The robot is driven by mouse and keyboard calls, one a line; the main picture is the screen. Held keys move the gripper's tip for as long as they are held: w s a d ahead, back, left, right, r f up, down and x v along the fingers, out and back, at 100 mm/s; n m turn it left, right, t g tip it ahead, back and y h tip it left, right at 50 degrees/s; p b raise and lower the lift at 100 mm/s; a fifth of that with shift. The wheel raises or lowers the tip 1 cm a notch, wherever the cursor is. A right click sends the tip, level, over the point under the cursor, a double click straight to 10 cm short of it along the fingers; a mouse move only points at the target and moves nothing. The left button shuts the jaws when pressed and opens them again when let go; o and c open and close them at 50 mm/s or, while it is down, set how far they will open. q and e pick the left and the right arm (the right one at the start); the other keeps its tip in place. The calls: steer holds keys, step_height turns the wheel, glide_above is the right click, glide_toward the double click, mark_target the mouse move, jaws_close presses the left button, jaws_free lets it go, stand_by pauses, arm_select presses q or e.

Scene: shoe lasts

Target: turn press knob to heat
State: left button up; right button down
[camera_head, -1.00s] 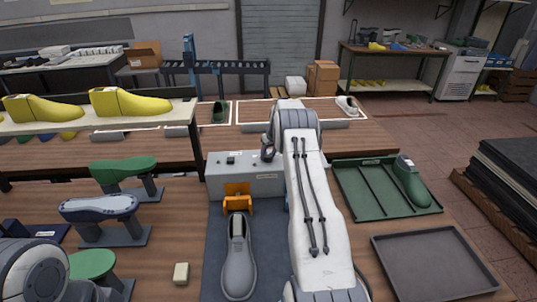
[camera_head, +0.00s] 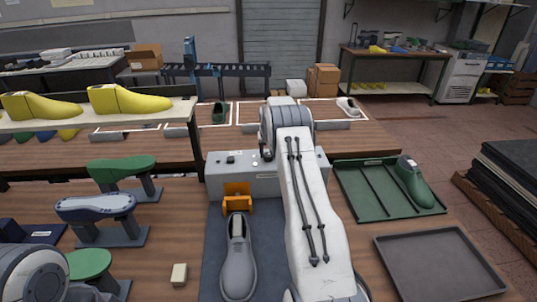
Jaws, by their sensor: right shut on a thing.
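The press (camera_head: 230,178) is a grey box at the back of the dark mat, with a small black switch on top and an orange bracket (camera_head: 237,196) at its front. My right arm reaches over the mat to the press. My right gripper (camera_head: 267,155) is mostly hidden behind its own wrist at the press's top edge. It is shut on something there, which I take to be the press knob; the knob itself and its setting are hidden. My left gripper is out of view; only part of my left arm shows at bottom left.
Green and blue lasts on stands are at left. A green tray (camera_head: 365,195) holding a green last and an empty dark tray (camera_head: 440,265) are at right.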

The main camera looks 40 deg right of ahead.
steer(key=shift+c, duration=1.6)
jaws_free()
steer(key=b+v, duration=0.3)
steer(key=v, duration=0.7)
steer(key=shift+r+b, duration=0.25)
steer(key=shift+b, duration=0.15)
steer(key=shift+s, duration=0.1)
